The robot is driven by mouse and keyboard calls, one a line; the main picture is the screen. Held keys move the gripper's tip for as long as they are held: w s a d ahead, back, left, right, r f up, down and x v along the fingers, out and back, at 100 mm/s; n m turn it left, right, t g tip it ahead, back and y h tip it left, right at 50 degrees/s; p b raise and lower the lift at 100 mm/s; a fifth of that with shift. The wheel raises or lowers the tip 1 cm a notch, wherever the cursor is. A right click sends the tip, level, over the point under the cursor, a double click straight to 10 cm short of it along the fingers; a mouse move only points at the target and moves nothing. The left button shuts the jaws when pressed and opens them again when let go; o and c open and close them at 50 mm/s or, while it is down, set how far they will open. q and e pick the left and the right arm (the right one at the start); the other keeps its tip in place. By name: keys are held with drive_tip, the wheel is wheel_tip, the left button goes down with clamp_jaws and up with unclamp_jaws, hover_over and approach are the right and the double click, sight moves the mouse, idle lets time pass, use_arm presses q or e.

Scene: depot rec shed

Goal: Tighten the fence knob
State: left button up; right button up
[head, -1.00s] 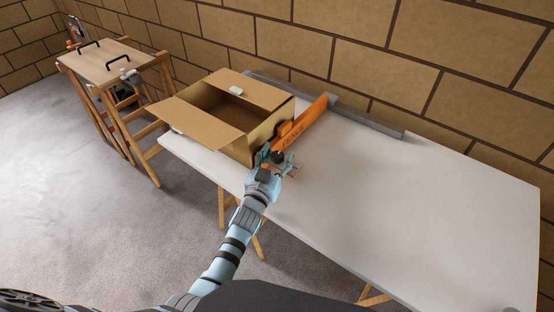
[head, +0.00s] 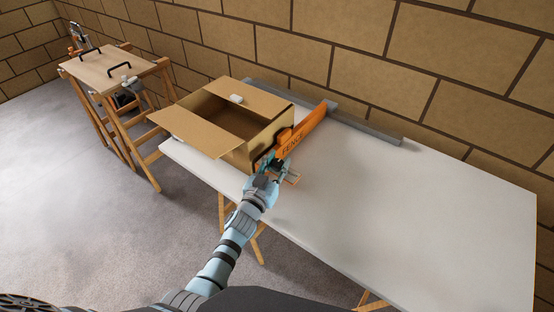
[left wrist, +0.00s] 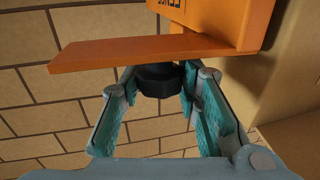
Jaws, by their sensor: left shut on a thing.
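The orange fence (head: 306,130), lettered "FENCE", lies across the white table just right of the cardboard box. In the left wrist view the fence (left wrist: 150,52) spans the top, with the round black knob (left wrist: 158,80) under its plate. My left gripper (head: 274,168) is at the fence's near end. In the left wrist view my left gripper (left wrist: 160,84) has its teal fingers on both sides of the knob, shut on it. In the head view the gripper mostly hides the knob. My right gripper is not in view.
An open cardboard box (head: 262,142) stands close left of the fence, flaps out. A grey rail (head: 365,125) runs along the table's back edge. The white table (head: 420,215) is clear on the right. A wooden stand (head: 110,72) with black handles is at the far left.

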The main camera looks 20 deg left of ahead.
use_arm(q)
drive_tip(key=shift+r+m+h+p, duration=0.25)
drive_tip(key=shift+m+h+p, duration=0.25)
drive_tip(key=shift+h+p, duration=0.5)
drive_tip(key=shift+a+m+g+h+p, duration=0.1)
drive_tip(key=shift+m+g+h+p, duration=0.2)
drive_tip(key=shift+m+h+p, duration=0.15)
drive_tip(key=shift+f+m+g+h, duration=0.2)
drive_tip(key=shift+m+g+h, duration=0.1)
drive_tip(key=shift+m+h, duration=0.25)
drive_tip(key=shift+w+f+m+g+h+b, duration=0.1)
drive_tip(key=shift+m+g+h+b, duration=0.2)
drive_tip(key=shift+h, duration=0.5)
drive_tip(key=m+g+h+b, duration=0.2)
drive_tip(key=b, duration=0.1)
drive_tip(key=m+g+h+b, duration=0.1)
drive_tip(key=h+b, duration=0.1)
drive_tip(key=b, duration=0.1)
drive_tip(key=m+g+h+b, duration=0.2)
drive_tip(key=b, duration=0.1)
drive_tip(key=shift+f+m+g+h+b, duration=0.25)
drive_tip(key=shift+m+g+h+b, duration=0.05)
drive_tip(key=shift+b, duration=0.1)
drive_tip(key=shift+r+m+g+b, duration=0.2)
drive_tip(key=shift+m+g+b, duration=0.15)
drive_tip(key=shift+b, duration=0.25)
drive_tip(key=shift+g+h, duration=0.25)
drive_tip(key=shift+h, duration=0.05)
